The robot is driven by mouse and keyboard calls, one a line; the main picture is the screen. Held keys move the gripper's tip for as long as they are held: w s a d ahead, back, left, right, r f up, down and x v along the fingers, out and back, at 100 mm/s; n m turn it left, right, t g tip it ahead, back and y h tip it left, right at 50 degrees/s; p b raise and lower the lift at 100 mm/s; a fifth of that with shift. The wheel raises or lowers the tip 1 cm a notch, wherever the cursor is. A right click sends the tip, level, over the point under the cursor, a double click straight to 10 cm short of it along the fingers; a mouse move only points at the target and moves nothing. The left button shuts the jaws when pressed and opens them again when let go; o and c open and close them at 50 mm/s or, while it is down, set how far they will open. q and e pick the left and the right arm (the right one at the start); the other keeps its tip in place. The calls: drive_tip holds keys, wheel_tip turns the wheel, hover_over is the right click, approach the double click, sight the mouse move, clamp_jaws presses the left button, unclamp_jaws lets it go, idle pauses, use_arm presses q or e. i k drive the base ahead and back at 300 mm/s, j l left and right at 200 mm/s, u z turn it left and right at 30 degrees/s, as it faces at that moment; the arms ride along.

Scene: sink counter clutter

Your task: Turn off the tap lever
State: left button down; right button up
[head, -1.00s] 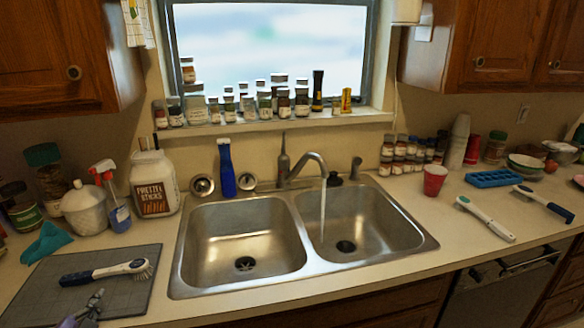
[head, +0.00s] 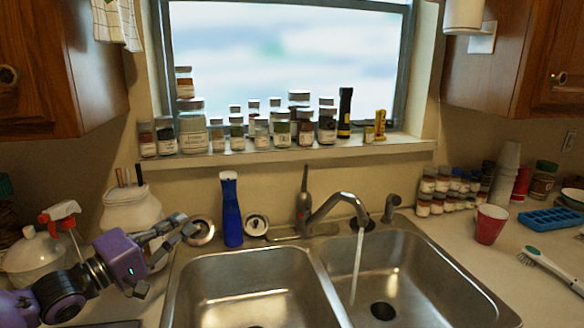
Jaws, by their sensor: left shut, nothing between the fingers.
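The tap (head: 330,208) stands behind the double sink, its curved spout over the right basin. A thin stream of water (head: 357,262) runs from the spout into that basin. The tap lever (head: 304,188) points upright at the left of the spout's base, with nothing touching it. My left gripper (head: 183,229), purple with grey fingers, is shut and empty at the left, in front of the white jar and near the sink's back left corner. It is well to the left of the lever. My right gripper is out of view.
A blue bottle (head: 231,210) stands behind the left basin, between my left gripper and the lever. Two round metal pieces flank it. A red cup (head: 489,224) and a white brush (head: 550,268) are on the right counter. Several jars (head: 283,128) line the window sill.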

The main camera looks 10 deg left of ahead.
sight(305, 176)
drive_tip(key=i+l, duration=0.6)
drive_tip(key=i, duration=0.25)
